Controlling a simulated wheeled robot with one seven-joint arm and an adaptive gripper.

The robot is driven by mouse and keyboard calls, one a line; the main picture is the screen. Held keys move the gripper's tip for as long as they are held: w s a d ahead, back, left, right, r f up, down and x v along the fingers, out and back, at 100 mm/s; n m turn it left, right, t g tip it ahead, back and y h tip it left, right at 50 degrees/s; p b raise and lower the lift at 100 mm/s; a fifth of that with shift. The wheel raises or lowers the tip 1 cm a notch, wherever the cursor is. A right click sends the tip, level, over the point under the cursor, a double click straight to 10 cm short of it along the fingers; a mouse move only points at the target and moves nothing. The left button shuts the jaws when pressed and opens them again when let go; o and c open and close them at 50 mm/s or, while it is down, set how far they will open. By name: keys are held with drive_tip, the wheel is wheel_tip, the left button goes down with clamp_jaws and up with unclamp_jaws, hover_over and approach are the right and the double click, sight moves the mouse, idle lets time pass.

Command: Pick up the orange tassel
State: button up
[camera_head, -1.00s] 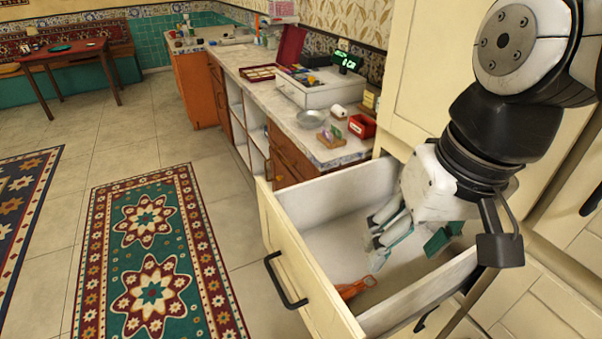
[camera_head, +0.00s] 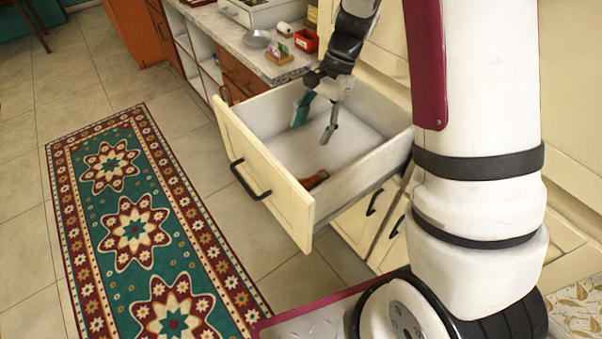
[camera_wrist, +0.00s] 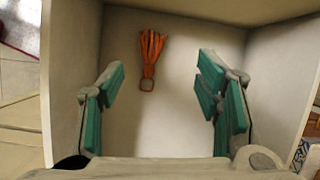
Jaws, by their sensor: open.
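The orange tassel (camera_wrist: 151,58) lies on the floor of the open drawer, its loop toward my gripper in the wrist view. In the head view the tassel (camera_head: 314,180) shows near the drawer's front corner, partly hidden by the drawer's side. My gripper (camera_head: 314,121) is open and empty, pointing down into the back part of the drawer. In the wrist view my gripper (camera_wrist: 158,103) has its teal-padded fingers wide apart, and the tassel shows between and beyond them, not touched.
The open drawer (camera_head: 262,190) has pale walls on all sides around my gripper. A patterned rug (camera_head: 130,215) lies on the floor to the left.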

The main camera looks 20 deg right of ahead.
wheel_tip(320, 180, down, 5)
drive_tip(key=d+m, duration=0.2)
hover_over(302, 183)
drive_tip(key=w+d, duration=0.1)
drive_tip(key=d, duration=0.1)
drive_tip(key=f, duration=0.7)
drive_tip(key=shift+w+f+p, duration=0.2)
drive_tip(key=shift+f+p, duration=0.1)
drive_tip(key=shift+f, duration=0.1)
drive_tip(key=shift+s+x, duration=0.2)
drive_tip(key=shift+x, duration=1.15)
drive_tip(key=shift+s+x, duration=0.2)
drive_tip(key=shift+x, duration=1.1)
drive_tip(key=c, duration=1.1)
